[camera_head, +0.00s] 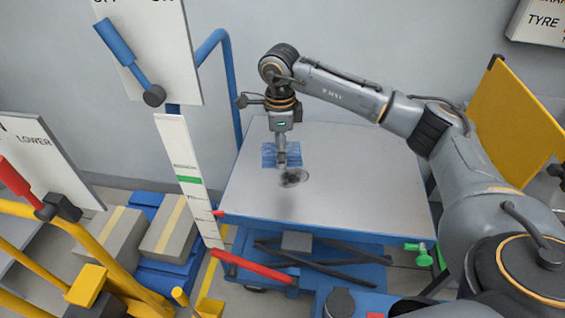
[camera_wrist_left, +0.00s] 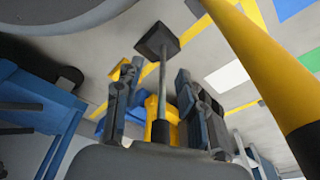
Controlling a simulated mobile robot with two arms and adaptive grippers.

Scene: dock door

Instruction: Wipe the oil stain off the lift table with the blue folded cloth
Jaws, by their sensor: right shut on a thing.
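The blue folded cloth (camera_head: 270,155) is in my right gripper (camera_head: 282,163), which is shut on it and points down over the lift table (camera_head: 360,185). The oil stain (camera_head: 296,177) is a dark smudge on the grey top, just below the cloth in the head view and partly hidden by the gripper tip. I cannot tell whether the cloth touches the top. My left gripper (camera_wrist_left: 153,85) is out of the head view. In the left wrist view its fingers are apart, with a grey rod with a black knob (camera_wrist_left: 157,42) showing between them.
A red lever (camera_head: 15,178) and yellow rails (camera_head: 85,235) are at the left. A white scale post (camera_head: 188,175) and blue rail (camera_head: 231,75) stand by the table's left side. A yellow panel (camera_head: 515,110) is at the right. The table's right half is clear.

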